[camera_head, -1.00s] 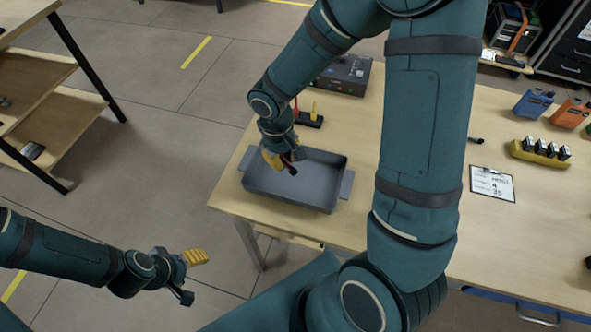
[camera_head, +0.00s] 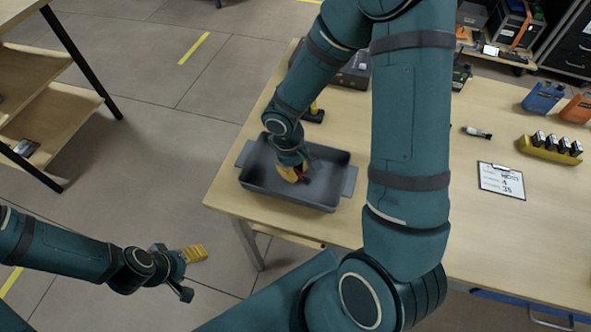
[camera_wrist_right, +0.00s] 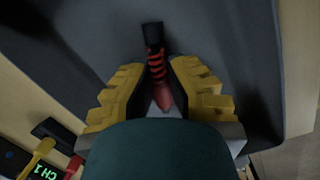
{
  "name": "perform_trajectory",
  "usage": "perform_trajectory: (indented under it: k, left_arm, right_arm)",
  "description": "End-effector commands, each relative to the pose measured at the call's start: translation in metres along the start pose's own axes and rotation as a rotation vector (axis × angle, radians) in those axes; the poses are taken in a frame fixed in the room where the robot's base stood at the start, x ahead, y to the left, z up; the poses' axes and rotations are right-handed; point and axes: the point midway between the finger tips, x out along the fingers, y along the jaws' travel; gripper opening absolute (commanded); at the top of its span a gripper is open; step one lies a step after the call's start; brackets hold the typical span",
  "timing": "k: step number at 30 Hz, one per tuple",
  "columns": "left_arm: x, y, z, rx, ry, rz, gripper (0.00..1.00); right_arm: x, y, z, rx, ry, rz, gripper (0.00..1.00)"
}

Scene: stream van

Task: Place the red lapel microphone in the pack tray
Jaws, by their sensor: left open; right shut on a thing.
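The pack tray (camera_head: 262,183) is a grey, open tray with side handles at the table's near left corner. My right gripper (camera_head: 296,175) reaches down inside it. In the right wrist view my right gripper (camera_wrist_right: 159,85) is shut with its yellow fingers on the red lapel microphone (camera_wrist_right: 157,68), which has a black tip and dark bands. The tray floor (camera_wrist_right: 215,40) lies behind the microphone; I cannot tell whether they touch. In the head view the microphone is mostly hidden by the gripper. My left gripper (camera_head: 190,272) is open and empty, low beside the table.
A dark box (camera_head: 350,72) stands behind the tray, with a small black stand with a yellow piece (camera_head: 314,112) near it. A clipboard (camera_head: 501,181), a yellow holder with several items (camera_head: 552,150) and blue and orange bottles (camera_head: 543,97) are at the right.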

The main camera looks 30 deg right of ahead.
Motion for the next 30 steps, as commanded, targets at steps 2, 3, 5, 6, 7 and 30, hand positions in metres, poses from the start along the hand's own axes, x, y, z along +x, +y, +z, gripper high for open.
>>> perform_trajectory:
  k: [2, 3, 5, 6, 7, 30]
  left_arm:
    - [-0.001, 0.000, 0.000, 0.000, 0.000, 0.000, 0.64]
    - [-0.001, 0.000, 0.000, 0.000, 0.000, 0.000, 0.64]
    - [-0.001, 0.000, 0.000, 0.000, 0.000, 0.000, 0.64]
    - [0.000, 0.000, 0.000, 0.000, 0.000, 0.000, 0.64]
    - [0.001, 0.000, 0.000, 0.000, 0.001, 0.000, 0.64]
    - [-0.011, 0.004, 0.001, -0.001, -0.004, 0.000, 0.64]
  right_arm:
    - [-0.001, 0.000, 0.000, 0.001, 0.001, 0.000, 0.00]
    - [-0.001, 0.000, 0.000, 0.001, 0.001, 0.000, 0.00]
    - [-0.001, 0.000, 0.000, 0.001, 0.001, 0.000, 0.00]
    - [-0.001, 0.000, 0.000, 0.001, 0.001, 0.000, 0.00]
    - [0.000, 0.000, 0.000, 0.001, 0.001, 0.001, 0.00]
    - [-0.031, 0.001, 0.000, 0.002, 0.005, 0.002, 0.36]
